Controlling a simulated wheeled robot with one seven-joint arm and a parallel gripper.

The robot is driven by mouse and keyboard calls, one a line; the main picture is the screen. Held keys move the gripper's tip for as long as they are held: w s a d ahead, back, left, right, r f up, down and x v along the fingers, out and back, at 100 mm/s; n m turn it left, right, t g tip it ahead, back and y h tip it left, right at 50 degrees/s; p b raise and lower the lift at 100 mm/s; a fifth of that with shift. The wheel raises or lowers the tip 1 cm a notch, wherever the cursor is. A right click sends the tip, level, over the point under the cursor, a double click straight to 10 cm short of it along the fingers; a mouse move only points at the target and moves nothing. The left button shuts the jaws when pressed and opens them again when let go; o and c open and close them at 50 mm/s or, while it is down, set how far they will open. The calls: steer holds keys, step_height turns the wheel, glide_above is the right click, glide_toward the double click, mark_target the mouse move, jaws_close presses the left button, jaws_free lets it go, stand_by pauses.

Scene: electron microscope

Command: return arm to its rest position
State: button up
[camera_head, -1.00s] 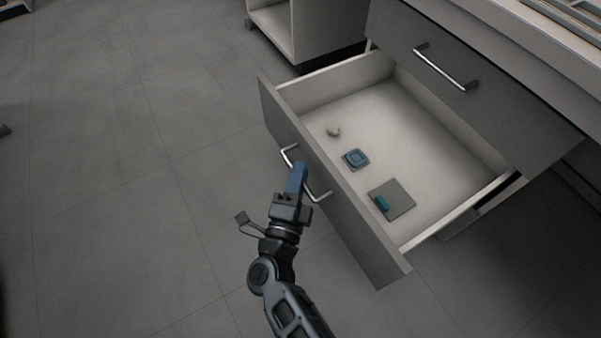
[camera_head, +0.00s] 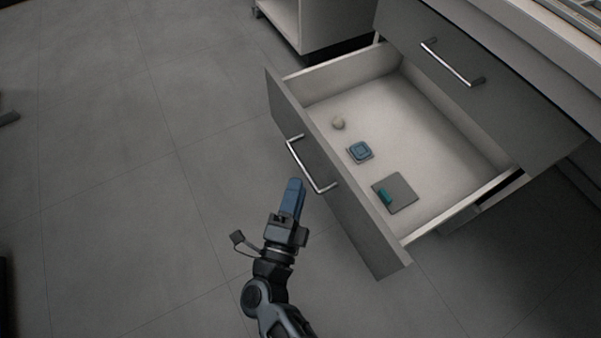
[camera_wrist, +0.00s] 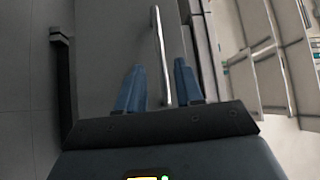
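My gripper (camera_head: 293,190) has blue fingers and is in front of the open drawer's front panel (camera_head: 352,210), apart from its silver handle (camera_head: 312,166) in the head view. In the wrist view my gripper (camera_wrist: 157,85) shows its two fingers spread apart with nothing held between them. The handle (camera_wrist: 162,55) shows ahead, lined up with the gap between the fingers.
The pulled-out drawer holds a small pale round object (camera_head: 338,123), a blue square item (camera_head: 360,151) and a grey pad (camera_head: 403,196) with a teal piece (camera_head: 385,196) on it. A shut drawer (camera_head: 440,85) is above.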

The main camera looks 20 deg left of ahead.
steer(key=shift+s+d+f, duration=0.1)
steer(key=shift+s, duration=0.75)
steer(key=s+d+r+n, duration=0.2)
steer(key=s+d+n, duration=0.15)
steer(key=d, duration=0.55)
steer(key=s+d+r+n, duration=0.2)
steer(key=s+d, duration=0.3)
steer(key=d, duration=0.4)
steer(key=s+d+r+n+g+h, duration=0.2)
steer(key=s+d+r+n+g, duration=0.2)
steer(key=s+d+r+n, duration=0.7)
steer(key=s+d+r+p, duration=0.1)
steer(key=s+r+p, duration=0.1)
steer(key=r+p, duration=0.6)
steer(key=s+d+r+m+p, duration=0.1)
steer(key=d+r+p, duration=0.1)
steer(key=r+p, duration=0.7)
steer(key=s+d+r+p, duration=0.2)
steer(key=r+p, duration=0.6)
steer(key=r, duration=0.5)
steer(key=shift+s+m+g+h, duration=0.3)
steer(key=shift+m+h, duration=0.05)
steer(key=shift+h, duration=0.05)
